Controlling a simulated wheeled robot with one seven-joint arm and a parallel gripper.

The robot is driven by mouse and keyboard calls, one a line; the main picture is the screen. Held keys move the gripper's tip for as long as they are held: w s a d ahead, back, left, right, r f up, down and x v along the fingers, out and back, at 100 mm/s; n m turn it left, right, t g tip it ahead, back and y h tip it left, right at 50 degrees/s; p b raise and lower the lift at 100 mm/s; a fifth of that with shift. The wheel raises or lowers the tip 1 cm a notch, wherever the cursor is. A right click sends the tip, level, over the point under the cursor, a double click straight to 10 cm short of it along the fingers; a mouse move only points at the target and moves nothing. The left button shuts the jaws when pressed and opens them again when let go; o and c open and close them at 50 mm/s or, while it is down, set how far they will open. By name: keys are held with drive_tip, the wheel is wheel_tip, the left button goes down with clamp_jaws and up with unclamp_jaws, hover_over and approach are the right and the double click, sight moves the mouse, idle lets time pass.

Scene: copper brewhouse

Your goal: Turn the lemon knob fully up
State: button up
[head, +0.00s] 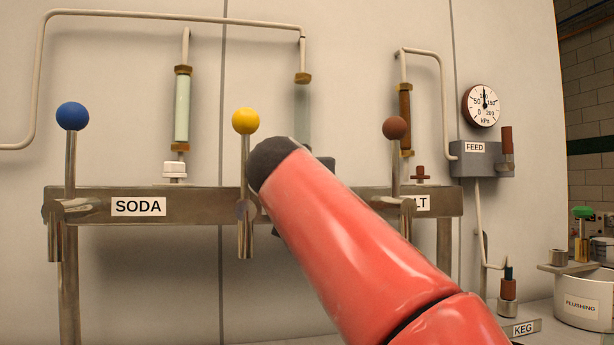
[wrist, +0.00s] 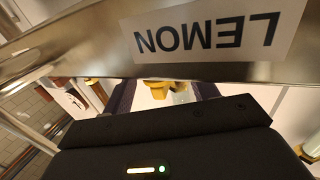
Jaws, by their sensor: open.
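In the wrist view the picture is upside down, and the LEMON label (wrist: 208,35) fills the top on a steel rail. Just below the rail, a small yellow piece (wrist: 166,88) shows between the fingers of my gripper (wrist: 165,96). It looks like the lemon knob, but the rail cuts it off and I cannot tell its setting. My gripper is open, one dark finger on each side of the yellow piece; contact cannot be made out. In the head view my red arm hides the knob, the LEMON label and most of the gripper.
The steel rail (head: 300,200) carries levers with a blue ball (head: 73,116), a yellow ball (head: 246,121) and a brown ball (head: 396,127). A white knob (head: 174,170) stands behind SODA, a dark red knob (head: 420,173) at right. The gauge (head: 482,105) and pot (head: 585,300) are farther right.

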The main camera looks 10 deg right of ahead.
drive_tip(key=b+v, duration=0.1)
drive_tip(key=v, duration=0.6)
drive_tip(key=shift+s+b, duration=0.35)
drive_tip(key=shift+a, duration=0.1)
